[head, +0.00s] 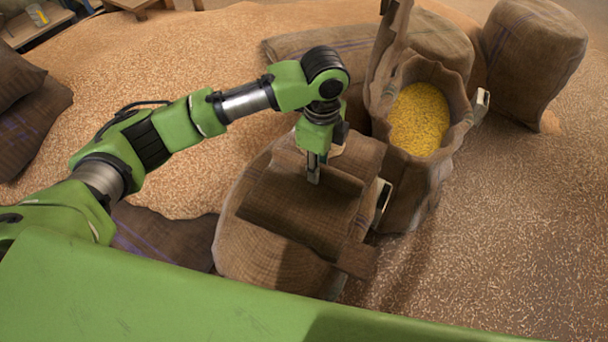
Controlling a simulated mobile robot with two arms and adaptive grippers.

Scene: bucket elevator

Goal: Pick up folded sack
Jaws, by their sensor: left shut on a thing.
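The folded sack (290,208) is a flat brown woven piece lying over the top of a bulging brown sack (262,262) near the middle of the head view. My left gripper (314,174) points down from above and is shut on the folded sack at its far edge. The cloth stands up a little as a ridge beside the fingers. The fingertips are partly hidden in the cloth. My right gripper does not show.
An open sack of yellow grain (418,119) stands close to the right of the gripper. Full sacks (533,52) stand behind it, and more sacks (30,125) lie at the left. Loose grain (190,60) covers the floor. A wooden stool (140,6) is at the back.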

